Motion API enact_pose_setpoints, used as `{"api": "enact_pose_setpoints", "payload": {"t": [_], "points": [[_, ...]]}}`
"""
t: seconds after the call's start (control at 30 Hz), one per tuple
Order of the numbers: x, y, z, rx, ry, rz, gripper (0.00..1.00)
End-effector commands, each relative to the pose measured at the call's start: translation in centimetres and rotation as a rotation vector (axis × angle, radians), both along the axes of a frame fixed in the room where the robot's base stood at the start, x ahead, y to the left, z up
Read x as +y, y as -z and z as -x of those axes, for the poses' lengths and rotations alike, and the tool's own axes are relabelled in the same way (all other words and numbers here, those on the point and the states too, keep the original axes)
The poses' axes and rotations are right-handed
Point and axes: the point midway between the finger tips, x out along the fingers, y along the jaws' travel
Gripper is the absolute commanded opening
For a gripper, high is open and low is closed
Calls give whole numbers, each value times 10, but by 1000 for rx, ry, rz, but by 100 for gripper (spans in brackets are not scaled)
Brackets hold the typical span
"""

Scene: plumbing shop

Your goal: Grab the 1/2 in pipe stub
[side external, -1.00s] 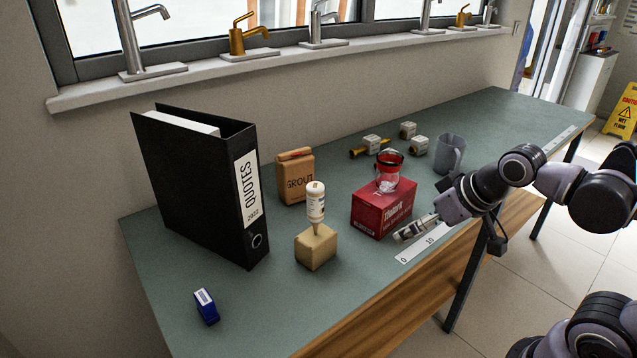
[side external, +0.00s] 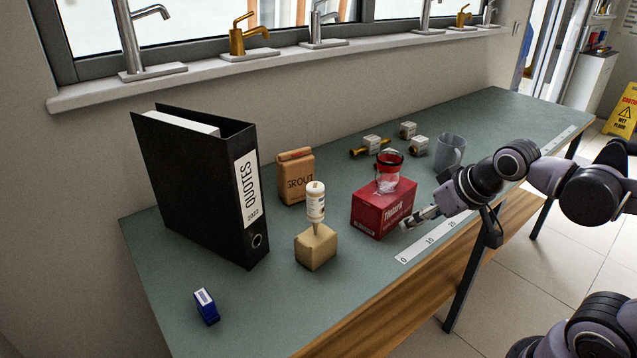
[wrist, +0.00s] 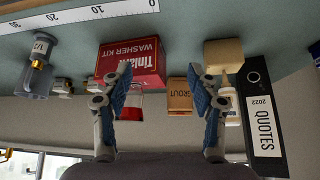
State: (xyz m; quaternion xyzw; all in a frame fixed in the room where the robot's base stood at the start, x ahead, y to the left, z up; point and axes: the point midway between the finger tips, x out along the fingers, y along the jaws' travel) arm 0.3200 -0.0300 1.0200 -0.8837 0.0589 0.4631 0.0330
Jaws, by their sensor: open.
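In the wrist view, which is upside down, a brass-coloured pipe stub with a white tag reading 1/2 (wrist: 41,46) shows against the grey mug (wrist: 38,85); I cannot tell whether it is in it or in front. In the side view the grey mug (side external: 450,153) stands beyond my gripper. Several white-tagged pieces lie left of it, one with brass ends (side external: 371,146); their tags are unreadable there. My gripper (side external: 408,225) is open and empty, low over the front of the bench by the red box. Its fingers (wrist: 161,92) are spread in the wrist view.
The red washer kit box (side external: 383,213) stands close to my fingers, with a red-lidded clear jar (side external: 388,172) on it. A grout pack (side external: 296,178), a bottle on a tan block (side external: 316,252) and a black binder (side external: 200,190) are left. A ruler strip (side external: 440,236) lies at the front edge.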

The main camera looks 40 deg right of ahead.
Motion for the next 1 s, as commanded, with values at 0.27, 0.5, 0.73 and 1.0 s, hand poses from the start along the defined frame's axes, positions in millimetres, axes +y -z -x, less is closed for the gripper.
{"api": "enact_pose_setpoints", "payload": {"t": [0.27,0.5,0.73,1.0], "points": [[-110,-13,-44,30,416,-11,60],[-202,-6,-57,35,725,-15,60],[-239,0,-57,32,844,-15,60],[-254,25,-66,31,850,-16,60]]}}
